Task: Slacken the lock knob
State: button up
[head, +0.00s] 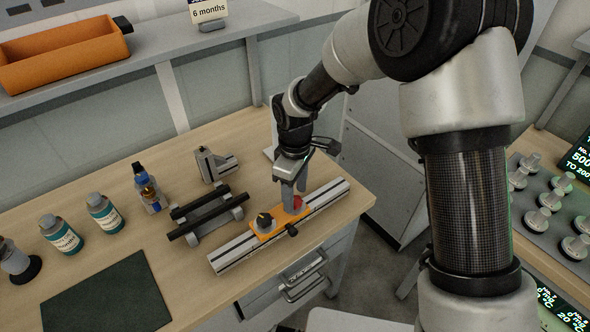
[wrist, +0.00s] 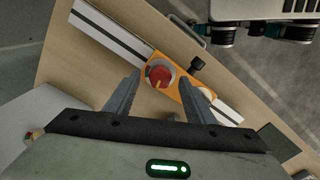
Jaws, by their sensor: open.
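An orange carriage (head: 280,222) sits on a silver rail (head: 232,255) near the table's front edge. It bears a red knob (head: 297,203) and a dark round knob (head: 264,221) with a yellow mark. A small black knob (head: 292,230) sticks out from its front side. I cannot tell which is the lock knob. My gripper (head: 294,197) points down over the red knob and is open. In the wrist view the red knob (wrist: 160,76), with a yellow pointer, shows between the fingertips (wrist: 159,83). The black side knob (wrist: 197,63) lies beyond them. I cannot tell whether the fingers touch anything.
Bottles (head: 104,213) and a dark green mat (head: 108,295) are to the left. A drawer with handles (head: 303,277) is below the table edge.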

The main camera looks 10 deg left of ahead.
aim_at(295, 200)
notch_tip(295, 200, up, 16)
jog(key=shift+r, duration=0.25)
dwell(0.5)
